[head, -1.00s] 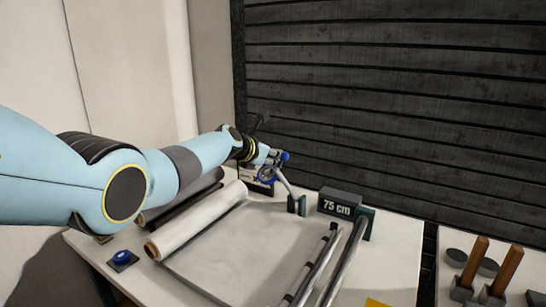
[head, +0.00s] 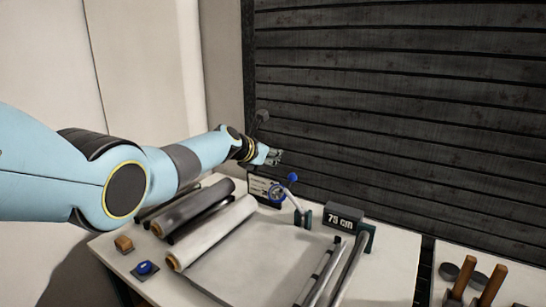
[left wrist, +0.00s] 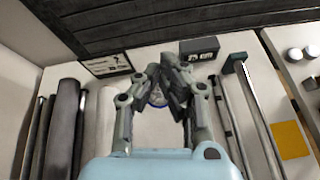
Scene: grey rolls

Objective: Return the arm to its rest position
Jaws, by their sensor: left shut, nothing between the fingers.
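My left arm reaches in from the left in the head view. Its gripper (head: 273,157) is held above the back of the table, behind and above a lever with a blue knob (head: 292,178). In the left wrist view the gripper (left wrist: 168,62) has its fingertips together with nothing between them. The fingers partly hide a blue round part (left wrist: 157,97) below them. My right gripper is not in view.
White roll (head: 212,233) and dark grey roll (head: 197,207) lie on the table's left. A "75 cm" block (head: 343,215) and metal bars (head: 348,268) are on its right. A blue button (head: 145,268) sits at front left. A slatted dark wall (head: 400,110) stands behind.

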